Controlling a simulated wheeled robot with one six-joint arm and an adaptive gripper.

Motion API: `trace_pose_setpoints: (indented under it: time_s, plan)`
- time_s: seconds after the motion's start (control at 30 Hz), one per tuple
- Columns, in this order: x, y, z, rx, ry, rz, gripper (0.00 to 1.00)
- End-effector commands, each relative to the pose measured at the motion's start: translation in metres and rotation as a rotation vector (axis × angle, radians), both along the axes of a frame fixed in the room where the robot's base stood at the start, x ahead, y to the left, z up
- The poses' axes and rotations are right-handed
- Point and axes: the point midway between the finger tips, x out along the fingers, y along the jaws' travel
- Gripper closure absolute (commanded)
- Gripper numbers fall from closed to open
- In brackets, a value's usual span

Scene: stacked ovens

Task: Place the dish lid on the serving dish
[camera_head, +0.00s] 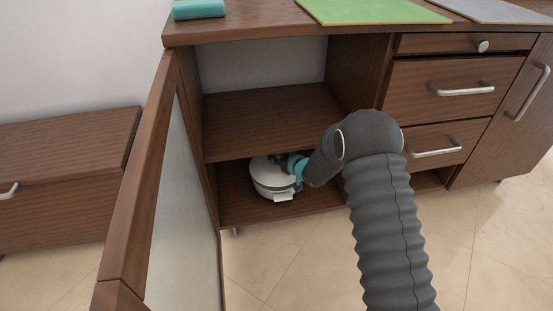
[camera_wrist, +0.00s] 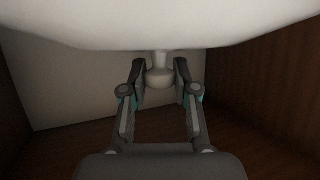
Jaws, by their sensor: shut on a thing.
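The white serving dish (camera_head: 265,190) stands on the lower shelf of the open cabinet, with a side handle facing front. The pale dish lid (camera_head: 264,169) shows at the top of the dish, partly hidden by my gripper (camera_head: 281,160). I cannot tell how closely the lid sits on the rim. In the wrist view the lid (camera_wrist: 160,28) fills the top of the picture. Its knob (camera_wrist: 159,77) sits between the two fingertips of my gripper (camera_wrist: 160,79), which is shut on it.
The cabinet's upper shelf (camera_head: 270,115) is just above my gripper. An open door (camera_head: 143,180) with a wooden frame stands to the left. Drawers (camera_head: 452,90) are at the right. A teal item (camera_head: 198,9) and a green mat (camera_head: 370,10) lie on the counter.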

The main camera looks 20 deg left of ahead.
Motion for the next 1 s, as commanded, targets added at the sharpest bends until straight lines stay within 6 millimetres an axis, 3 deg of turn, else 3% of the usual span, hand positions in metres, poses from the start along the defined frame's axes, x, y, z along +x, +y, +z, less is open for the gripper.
trace_pose_setpoints:
  time_s: [0.87, 0.9, 1.0]
  plan:
    - [0.001, 0.0, -0.016, 0.003, -0.005, 0.0, 1.0]
    - [0.0, 0.0, -0.017, 0.002, -0.003, -0.001, 0.66]
    - [0.0, 0.0, -0.017, 0.002, -0.003, -0.001, 0.46]
